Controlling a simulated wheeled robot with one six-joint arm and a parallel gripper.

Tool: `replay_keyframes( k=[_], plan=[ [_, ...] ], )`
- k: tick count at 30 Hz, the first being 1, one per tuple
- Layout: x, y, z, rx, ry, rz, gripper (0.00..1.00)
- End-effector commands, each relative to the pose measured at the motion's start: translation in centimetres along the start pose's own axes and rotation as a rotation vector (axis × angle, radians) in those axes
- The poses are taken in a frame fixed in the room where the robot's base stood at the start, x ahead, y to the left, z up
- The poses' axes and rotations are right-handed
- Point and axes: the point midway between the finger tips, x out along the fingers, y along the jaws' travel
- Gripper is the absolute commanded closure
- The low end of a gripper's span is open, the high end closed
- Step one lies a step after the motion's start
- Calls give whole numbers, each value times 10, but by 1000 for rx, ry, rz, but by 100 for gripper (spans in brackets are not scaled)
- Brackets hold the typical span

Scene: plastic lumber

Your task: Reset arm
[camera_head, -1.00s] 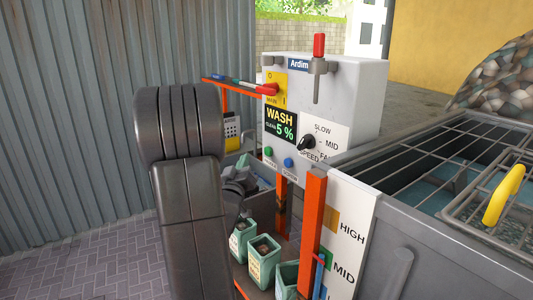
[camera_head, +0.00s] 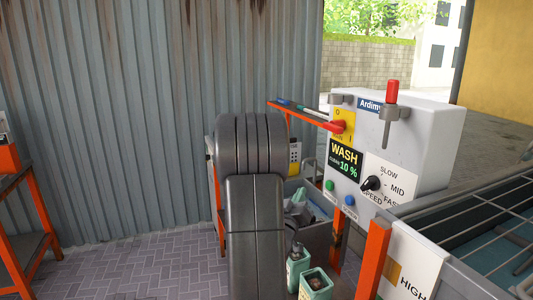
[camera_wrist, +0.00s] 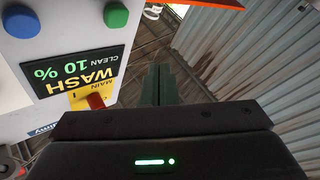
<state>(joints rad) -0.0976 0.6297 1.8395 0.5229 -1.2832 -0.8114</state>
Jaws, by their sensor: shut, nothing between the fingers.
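My arm (camera_head: 254,215) stands folded upright in the head view, left of the white control box (camera_head: 428,140). My gripper (camera_wrist: 158,86) shows in the wrist view with its dark fingers together and nothing between them. The fingers point toward the roof and metal wall and touch nothing that I can see. In the head view my gripper is hidden or cannot be made out behind the arm.
The box's display (camera_head: 345,160) reads WASH, clean 10 %. Nearby are a red switch handle (camera_head: 336,126), a black speed knob (camera_head: 372,183), green and blue buttons, and a wire-grid basin (camera_head: 490,225). An orange-legged table (camera_head: 40,215) stands left; paved floor (camera_head: 150,268) is clear between.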

Motion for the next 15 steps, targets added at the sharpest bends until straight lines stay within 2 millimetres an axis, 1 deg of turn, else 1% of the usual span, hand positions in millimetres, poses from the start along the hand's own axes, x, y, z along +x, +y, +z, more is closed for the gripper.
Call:
replay_keyframes(
  k=[1, 6, 15],
  plan=[
    [-5, -5, -2, 1, 3, -3, 100],
    [-15, -11, -10, 1, 2, 0, 100],
    [-18, -13, -12, -1, -1, 1, 100]
  ],
)
